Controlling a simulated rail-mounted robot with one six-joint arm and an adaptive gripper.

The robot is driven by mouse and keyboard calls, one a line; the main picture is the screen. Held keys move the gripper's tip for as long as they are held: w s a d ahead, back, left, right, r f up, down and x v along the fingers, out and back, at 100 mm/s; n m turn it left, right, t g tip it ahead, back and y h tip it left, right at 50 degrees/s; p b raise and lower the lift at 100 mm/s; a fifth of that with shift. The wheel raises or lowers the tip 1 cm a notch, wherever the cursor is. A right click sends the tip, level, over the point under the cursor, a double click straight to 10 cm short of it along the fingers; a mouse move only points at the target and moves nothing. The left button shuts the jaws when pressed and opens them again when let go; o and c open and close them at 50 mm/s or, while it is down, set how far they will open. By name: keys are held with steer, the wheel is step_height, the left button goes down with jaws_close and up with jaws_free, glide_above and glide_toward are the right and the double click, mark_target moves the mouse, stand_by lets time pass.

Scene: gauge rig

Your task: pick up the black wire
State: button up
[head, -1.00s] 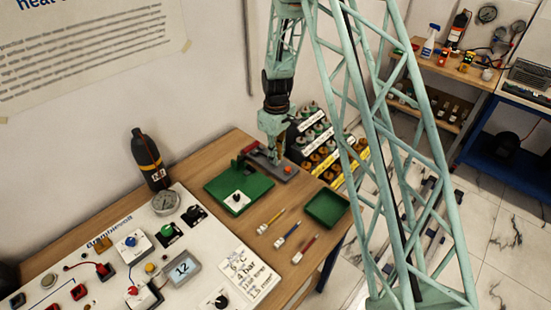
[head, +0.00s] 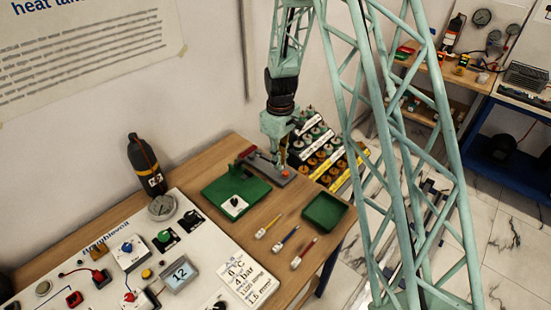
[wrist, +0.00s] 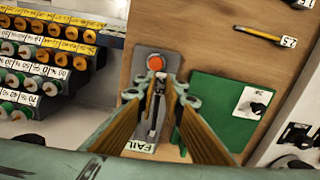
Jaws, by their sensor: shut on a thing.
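My gripper (head: 283,163) is low over the grey test fixture at the back of the wooden bench. In the wrist view my gripper (wrist: 158,78) has its fingertips close together, just below the orange button (wrist: 156,62) of the fixture. A thin dark strip (wrist: 156,108) shows between the fingers and seems to be the black wire, though its ends are hard to make out. A FAIL label (wrist: 139,147) lies at the fixture's near end. In the head view the wire itself is too small to tell.
A green board (head: 222,203) with a dial lies beside the fixture. Three marked pencil-like tools (head: 284,238) and an empty green tray (head: 324,221) are on the bench. A rack of spools (head: 325,155) stands close behind. A black bottle (head: 143,167) stands by the wall.

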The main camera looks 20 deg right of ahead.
mark_target(269, 161)
steer(key=s+d+r, duration=0.1)
steer(key=s+d, duration=0.1)
steer(key=s, duration=0.9)
steer(key=shift+d+b, duration=0.2)
steer(key=shift+b, duration=0.15)
stand_by(0.4)
steer(key=shift+w+a+f+m+b, duration=0.15)
steer(key=shift+w+m+b, duration=0.2)
steer(key=shift+w, duration=0.2)
steer(key=w+a+m+b, duration=0.1)
steer(key=w+m+b, duration=0.1)
steer(key=w, duration=0.1)
steer(key=w+a+f+m+b, duration=0.1)
steer(key=w+m, duration=0.1)
steer(key=w, duration=0.2)
steer(key=w+a+m+b, duration=0.1)
steer(key=w+m+b, duration=0.1)
steer(key=w, duration=0.2)
steer(key=shift+w+a+f+b, duration=0.15)
steer(key=shift+w+b, duration=0.1)
steer(key=shift+b, duration=0.1)
steer(key=shift+w+a+m, duration=0.25)
steer(key=shift+w+m, duration=0.1)
steer(key=shift+w, duration=0.25)
steer(key=shift+s, duration=0.1)
